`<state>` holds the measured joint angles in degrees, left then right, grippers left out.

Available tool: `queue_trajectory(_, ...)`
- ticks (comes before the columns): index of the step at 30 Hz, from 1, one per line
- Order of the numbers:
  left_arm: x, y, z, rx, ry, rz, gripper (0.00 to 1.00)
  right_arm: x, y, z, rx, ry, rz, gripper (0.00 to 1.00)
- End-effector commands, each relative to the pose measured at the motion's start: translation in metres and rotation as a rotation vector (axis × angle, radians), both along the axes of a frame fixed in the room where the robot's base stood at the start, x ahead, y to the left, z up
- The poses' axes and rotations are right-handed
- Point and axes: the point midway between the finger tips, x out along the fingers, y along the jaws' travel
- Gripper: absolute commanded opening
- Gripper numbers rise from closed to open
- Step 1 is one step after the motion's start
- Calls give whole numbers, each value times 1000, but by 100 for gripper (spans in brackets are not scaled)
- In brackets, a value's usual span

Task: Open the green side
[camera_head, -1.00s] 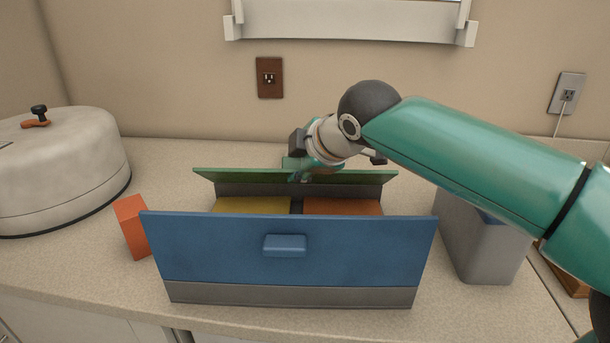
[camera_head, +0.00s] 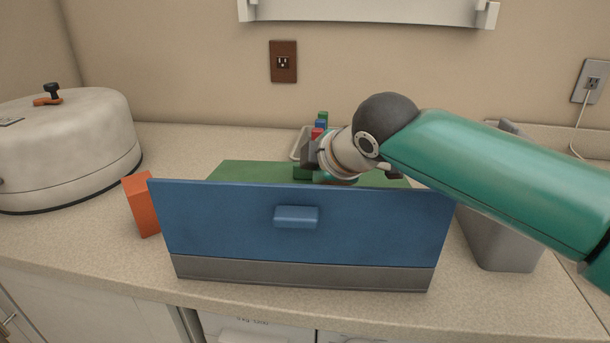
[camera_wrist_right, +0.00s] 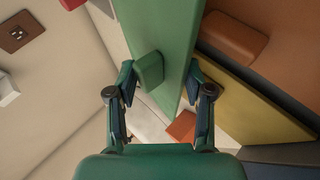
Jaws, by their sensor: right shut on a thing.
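A box with a blue front side (camera_head: 310,228) stands on the counter. A small blue handle (camera_head: 297,216) is on that front. The green side (camera_head: 240,171) shows as a strip behind the blue top edge and hides the inside there. In the right wrist view the green side (camera_wrist_right: 165,30) passes between the fingers of my right gripper (camera_wrist_right: 165,92), with a green handle (camera_wrist_right: 149,69) by the left finger. A yellow panel (camera_wrist_right: 235,90) and orange-brown parts lie to its right. My left gripper is not in view.
An orange block (camera_head: 140,205) stands left of the box, near a round white lidded appliance (camera_head: 65,150). A grey bin (camera_head: 500,240) stands right, under my arm. Small coloured things (camera_head: 320,125) and a pale tray edge are behind the box.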

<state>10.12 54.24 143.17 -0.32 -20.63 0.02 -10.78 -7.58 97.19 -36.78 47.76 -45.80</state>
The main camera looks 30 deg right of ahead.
Motion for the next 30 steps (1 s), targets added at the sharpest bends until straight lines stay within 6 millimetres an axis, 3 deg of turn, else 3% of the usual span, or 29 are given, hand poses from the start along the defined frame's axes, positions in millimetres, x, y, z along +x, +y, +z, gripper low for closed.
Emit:
queue_trajectory(10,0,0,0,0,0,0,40,-1,2,-5,3,16,2,0)
queue_trajectory(11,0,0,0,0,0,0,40,-1,2,-5,2,15,2,54)
queue_trajectory(23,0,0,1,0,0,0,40,-3,2,2,1,2,2,54)
queue_trajectory(30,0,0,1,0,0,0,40,-27,5,24,1,0,5,54)
